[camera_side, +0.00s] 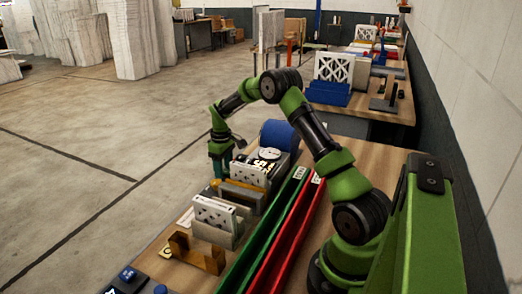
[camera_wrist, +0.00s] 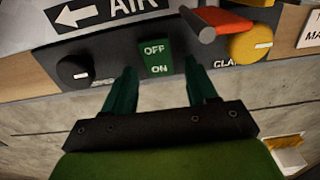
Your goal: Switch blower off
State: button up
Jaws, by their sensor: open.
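A green rocker switch (camera_wrist: 157,58), marked OFF at the top and ON at the bottom, sits on a dark panel (camera_wrist: 117,69) in the wrist view. My gripper (camera_wrist: 160,84) is open and empty, with one dark green finger on each side of the switch's lower part. I cannot tell whether the fingertips touch the panel. In the side view my gripper (camera_side: 221,172) points down at the front of the blower unit (camera_side: 272,158), which has a blue drum (camera_side: 279,136). The switch is not visible there.
A black knob (camera_wrist: 73,71) is left of the switch. A red lever (camera_wrist: 215,24) and a yellow knob (camera_wrist: 250,46) are to its right. White filters (camera_side: 215,213), a wooden holder (camera_side: 196,253), and green (camera_side: 266,231) and red (camera_side: 289,236) troughs occupy the bench.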

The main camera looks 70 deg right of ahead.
jog(key=c, duration=1.1)
jog(key=shift+o, duration=0.2)
jog(key=shift+s+r+t, duration=0.1)
jog(key=shift+s+t, duration=0.1)
jog(key=shift+t, duration=0.5)
jog(key=shift+s+r+t, duration=0.1)
jog(key=shift+s+t, duration=0.05)
jog(key=shift+t, duration=0.55)
jog(key=o, duration=1.1)
jog(key=shift+c, duration=0.2)
jog(key=v, duration=1.7)
